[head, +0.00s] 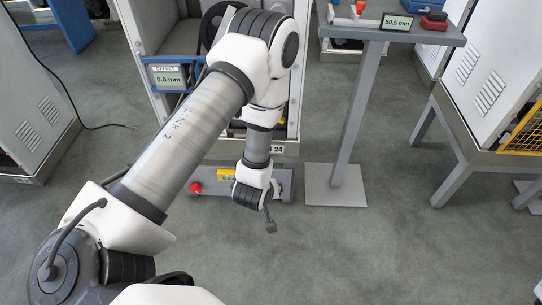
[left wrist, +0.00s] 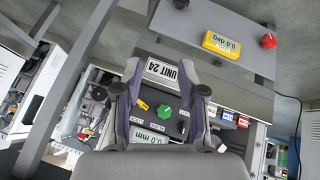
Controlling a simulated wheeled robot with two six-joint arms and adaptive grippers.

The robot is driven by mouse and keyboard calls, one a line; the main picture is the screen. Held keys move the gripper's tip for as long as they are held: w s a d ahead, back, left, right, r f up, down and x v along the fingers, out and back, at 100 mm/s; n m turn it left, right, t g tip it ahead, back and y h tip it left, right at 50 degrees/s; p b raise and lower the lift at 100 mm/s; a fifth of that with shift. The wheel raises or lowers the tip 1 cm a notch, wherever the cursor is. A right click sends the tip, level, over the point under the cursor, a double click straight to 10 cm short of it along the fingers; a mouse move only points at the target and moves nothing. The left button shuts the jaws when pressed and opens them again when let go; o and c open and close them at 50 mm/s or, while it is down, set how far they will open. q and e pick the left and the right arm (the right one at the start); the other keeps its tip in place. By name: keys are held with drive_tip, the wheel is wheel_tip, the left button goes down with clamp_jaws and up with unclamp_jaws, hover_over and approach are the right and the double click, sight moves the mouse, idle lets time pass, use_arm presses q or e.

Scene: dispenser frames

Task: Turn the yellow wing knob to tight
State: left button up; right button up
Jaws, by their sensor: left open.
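The small yellow wing knob (left wrist: 142,104) is on the dark panel of the unit labelled UNIT 24 (left wrist: 163,72) in the left wrist view, which shows the unit upside down. It appears just inside the finger at the picture's left. My right gripper is not in view.
A base plate carries a yellow readout box (left wrist: 221,44) and a red knob (left wrist: 269,40). A blue-framed OFFSET display (head: 167,77) reads 0.0 mm. A grey stand (head: 350,120) holds a 50.5 mm display (head: 396,22). Clear floor lies in front.

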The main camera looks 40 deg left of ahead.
use_arm(q)
drive_tip(key=w+a+n+t+y+b, duration=0.2)
drive_tip(key=w+a+b, duration=0.3)
drive_tip(key=w+b, duration=0.3)
drive_tip(key=w+a+f+n+t+y+b, duration=0.1)
drive_tip(key=w+a+n+t+y+b, duration=0.2)
drive_tip(key=w+b, duration=0.6)
drive_tip(key=w+a+n+t+y+b, duration=0.2)
drive_tip(key=w+a+n+b, duration=0.4)
drive_tip(key=w+b, duration=0.3)
drive_tip(key=shift+w+a+f+t+b, duration=0.2)
drive_tip(key=shift+a+t+b, duration=0.4)
drive_tip(key=shift+b, duration=1.15)
drive_tip(key=shift+s+d+r+y, duration=0.1)
drive_tip(key=shift+y, duration=0.3)
clamp_jaws()
